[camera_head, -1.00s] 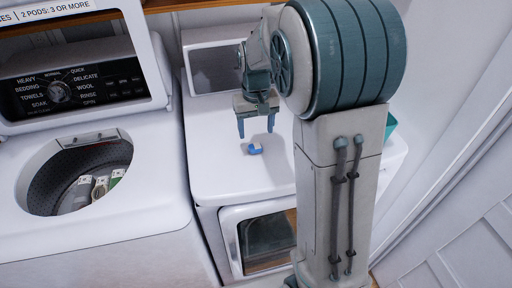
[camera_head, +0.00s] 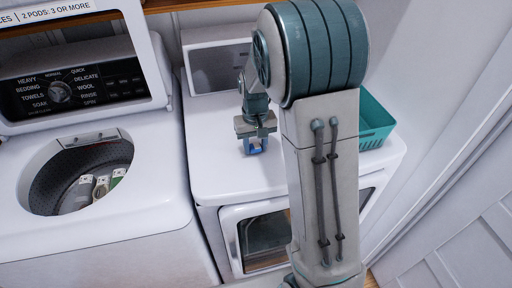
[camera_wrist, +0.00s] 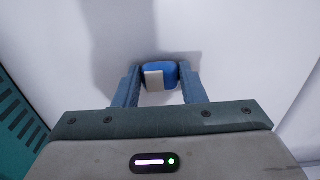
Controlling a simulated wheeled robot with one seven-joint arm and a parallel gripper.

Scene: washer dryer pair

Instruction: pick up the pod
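The pod (camera_wrist: 161,75), blue with a pale grey-white patch, is on or just above the white top of the right-hand machine. It also shows in the head view (camera_head: 255,150), partly covered by my gripper. My gripper (camera_wrist: 162,82) points down with its two blue fingers on either side of the pod. Both fingertips look to be against the pod's sides in the wrist view. In the head view my gripper (camera_head: 256,148) is low over the machine top. I cannot tell whether the pod is lifted clear of the surface.
A teal basket (camera_head: 374,122) stands at the right of the machine top (camera_head: 215,165), partly behind my arm. The left-hand washer (camera_head: 150,190) has an open drum (camera_head: 60,185) with several small packs inside. The machine top left of my gripper is clear.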

